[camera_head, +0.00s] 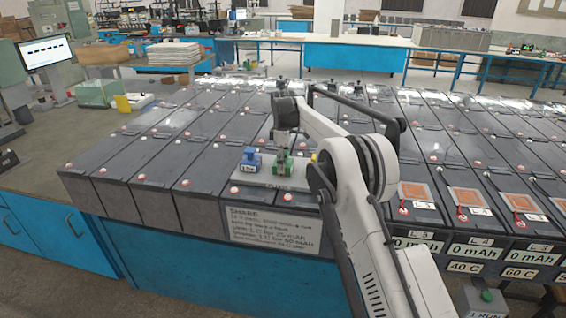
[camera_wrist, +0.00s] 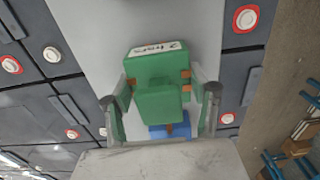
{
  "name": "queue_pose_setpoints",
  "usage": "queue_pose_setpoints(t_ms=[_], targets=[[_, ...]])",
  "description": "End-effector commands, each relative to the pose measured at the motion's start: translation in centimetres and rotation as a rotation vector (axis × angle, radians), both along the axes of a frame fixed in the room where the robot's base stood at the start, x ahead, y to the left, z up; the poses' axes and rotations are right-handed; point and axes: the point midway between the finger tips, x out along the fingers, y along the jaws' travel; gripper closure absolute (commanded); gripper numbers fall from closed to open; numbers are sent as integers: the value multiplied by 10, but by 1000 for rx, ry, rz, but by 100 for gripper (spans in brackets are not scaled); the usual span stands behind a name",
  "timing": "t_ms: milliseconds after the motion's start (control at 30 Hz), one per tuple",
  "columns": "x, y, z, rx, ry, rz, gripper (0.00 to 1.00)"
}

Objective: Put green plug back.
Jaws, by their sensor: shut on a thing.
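The green plug (camera_head: 283,166) is between the fingers of my gripper (camera_head: 284,150), at the grey plate (camera_head: 262,179) on top of the batteries. In the wrist view the green plug (camera_wrist: 158,75) sits between both fingers of my gripper (camera_wrist: 160,108), with a small white label at its top edge. I cannot tell whether the plug rests on the plate or is just above it. A blue plug (camera_head: 251,160) stands on the plate, left of the green one. Part of the blue plug (camera_wrist: 172,131) shows behind the green plug in the wrist view.
A yellow piece (camera_head: 314,158) shows at the plate's right, mostly hidden by my arm. Rows of dark batteries (camera_head: 150,150) surround the plate. A sign with writing (camera_head: 272,230) hangs at the front. Orange pads (camera_head: 416,193) lie on the right-hand batteries.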

Motion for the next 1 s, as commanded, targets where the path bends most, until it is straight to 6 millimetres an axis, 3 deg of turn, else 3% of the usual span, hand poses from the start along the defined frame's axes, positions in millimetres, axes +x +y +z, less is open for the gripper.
queue_pose_setpoints(t_ms=[167,200,333,733,1000], targets=[[0,0,-4,0,0,0,84],[0,0,-4,0,0,0,43],[0,0,-3,0,0,0,26],[0,0,6,0,0,0,26],[0,0,54,0,0,0,26]])
